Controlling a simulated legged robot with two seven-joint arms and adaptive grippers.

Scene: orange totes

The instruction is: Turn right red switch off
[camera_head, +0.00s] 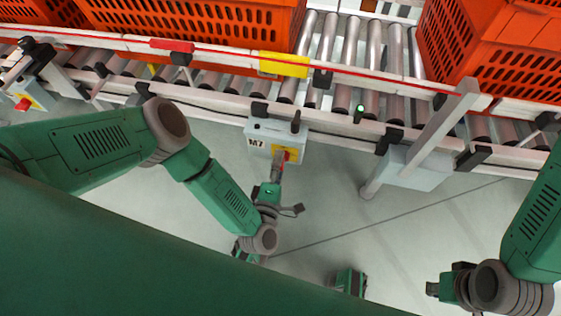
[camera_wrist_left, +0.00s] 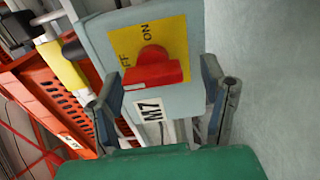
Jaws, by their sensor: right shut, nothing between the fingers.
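The right red switch (camera_wrist_left: 153,73) sits on a yellow plate marked ON and OFF, on the grey M7 box (camera_wrist_left: 190,35). The OFF lettering is partly covered. In the head view the M7 box (camera_head: 262,131) hangs at the conveyor's near side, and only a little red of the switch shows. My left gripper (camera_wrist_left: 162,92) is open, with one finger on each side of the switch's red handle and apart from it. In the head view my left gripper (camera_head: 278,168) reaches up to the box front. My right gripper (camera_head: 432,288) is shut and empty at the lower right, far from the switch.
Another red switch (camera_head: 23,104) is on a box at the far left. A roller conveyor (camera_head: 345,60) crosses the back, with orange totes (camera_head: 215,30) on it. A grey support post (camera_head: 440,125) stands right of the M7 box. Open floor (camera_head: 335,200) lies below.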

